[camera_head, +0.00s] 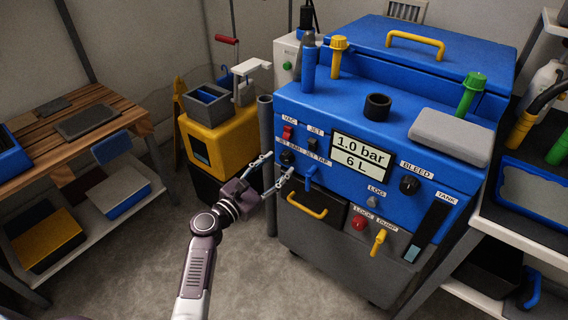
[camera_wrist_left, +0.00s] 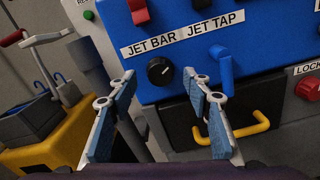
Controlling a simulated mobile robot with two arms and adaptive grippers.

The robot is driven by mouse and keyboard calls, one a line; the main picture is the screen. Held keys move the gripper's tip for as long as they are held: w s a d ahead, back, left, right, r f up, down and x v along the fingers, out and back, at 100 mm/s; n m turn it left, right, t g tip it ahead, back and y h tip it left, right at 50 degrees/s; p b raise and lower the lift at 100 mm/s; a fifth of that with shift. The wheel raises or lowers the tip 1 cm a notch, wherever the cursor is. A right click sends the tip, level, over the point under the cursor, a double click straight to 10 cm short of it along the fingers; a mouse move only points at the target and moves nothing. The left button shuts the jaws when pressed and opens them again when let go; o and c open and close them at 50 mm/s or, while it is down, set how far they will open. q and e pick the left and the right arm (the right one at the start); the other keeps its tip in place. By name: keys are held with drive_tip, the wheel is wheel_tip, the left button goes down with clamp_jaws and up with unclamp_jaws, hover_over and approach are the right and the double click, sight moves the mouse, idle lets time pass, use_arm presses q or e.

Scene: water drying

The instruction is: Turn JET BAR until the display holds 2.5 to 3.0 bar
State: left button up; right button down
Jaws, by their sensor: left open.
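The JET BAR knob (camera_head: 287,157) is a small black dial on the left of the blue machine's front panel. In the left wrist view the knob (camera_wrist_left: 160,71) shows a white pointer mark and sits below the JET BAR label. The display (camera_head: 361,157) reads 1.0 bar and 6 L. My left gripper (camera_head: 277,169) is open and empty in front of the panel, just below and left of the knob. In the left wrist view the fingertips (camera_wrist_left: 159,77) show to either side of the knob, apart from it. My right gripper is not in view.
The blue JET TAP lever (camera_wrist_left: 221,68) sits close right of the knob. A yellow handle (camera_head: 307,205) juts out below. The VAC switch (camera_head: 288,132) and JET switch (camera_head: 313,144) are just above. A grey post (camera_head: 266,150) stands at the machine's left edge.

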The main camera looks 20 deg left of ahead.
sight(284, 160)
use_arm(q)
drive_tip(key=shift+x, duration=1.6)
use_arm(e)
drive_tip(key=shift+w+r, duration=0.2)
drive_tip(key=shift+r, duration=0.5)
use_arm(q)
drive_tip(key=shift+c, duration=0.4)
drive_tip(key=c, duration=1)
drive_tip(key=shift+c, duration=0.2)
drive_tip(key=shift+f, duration=0.1)
